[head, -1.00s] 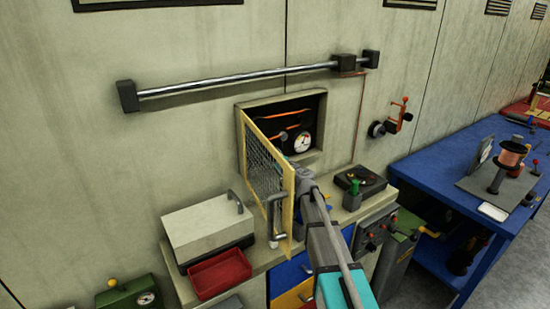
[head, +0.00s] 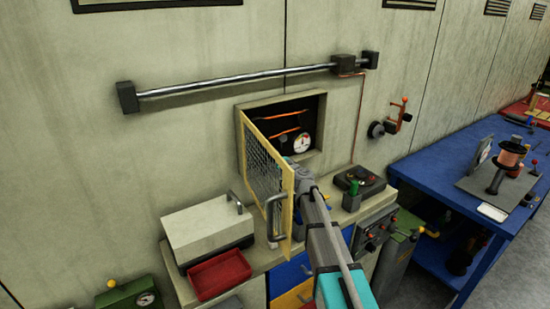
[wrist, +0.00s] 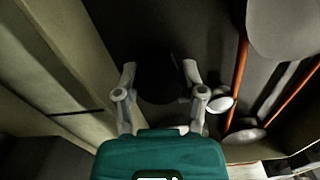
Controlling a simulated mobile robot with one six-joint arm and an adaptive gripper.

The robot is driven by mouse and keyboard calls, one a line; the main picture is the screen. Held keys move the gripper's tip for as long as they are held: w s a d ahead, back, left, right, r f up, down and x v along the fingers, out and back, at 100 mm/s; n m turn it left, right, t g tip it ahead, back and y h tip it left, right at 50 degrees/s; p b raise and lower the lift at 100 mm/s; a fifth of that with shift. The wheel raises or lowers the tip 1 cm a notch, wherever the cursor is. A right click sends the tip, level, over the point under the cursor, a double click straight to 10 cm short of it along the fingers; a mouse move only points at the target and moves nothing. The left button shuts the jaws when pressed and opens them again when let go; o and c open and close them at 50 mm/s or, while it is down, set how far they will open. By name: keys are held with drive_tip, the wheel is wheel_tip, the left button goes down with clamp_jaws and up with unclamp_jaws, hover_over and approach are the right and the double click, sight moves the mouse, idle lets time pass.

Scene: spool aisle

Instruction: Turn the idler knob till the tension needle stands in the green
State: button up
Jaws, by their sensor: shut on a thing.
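The tension gauge (head: 302,142), a small white dial, sits in the wall recess (head: 318,103). Its needle is too small to read. The idler knob (wrist: 157,78) is a dark round shape between my fingers in the wrist view; in the head view it is hidden behind my arm and the mesh door. My gripper (wrist: 158,75) is shut on the knob, one finger on each side, inside the recess. Orange wire (head: 290,114) runs in the recess and also shows at the right in the wrist view (wrist: 238,75).
The yellow-framed mesh door (head: 270,170) stands open, close to my arm's left side. Below are a red tray (head: 219,274), a white box (head: 207,228) and a green-topped item (head: 353,190) on the bench. A metal rail (head: 240,80) crosses the wall above the recess.

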drive_tip(key=shift+w+n, duration=0.2)
drive_tip(key=shift+n, duration=0.2)
drive_tip(key=o, duration=1.1)
drive_tip(key=shift+s, duration=0.1)
drive_tip(key=shift+o, duration=0.2)
drive_tip(key=shift+s, duration=0.15)
drive_tip(key=shift+s+d, duration=0.25)
drive_tip(key=shift+s, duration=0.15)
drive_tip(key=v, duration=1.1)
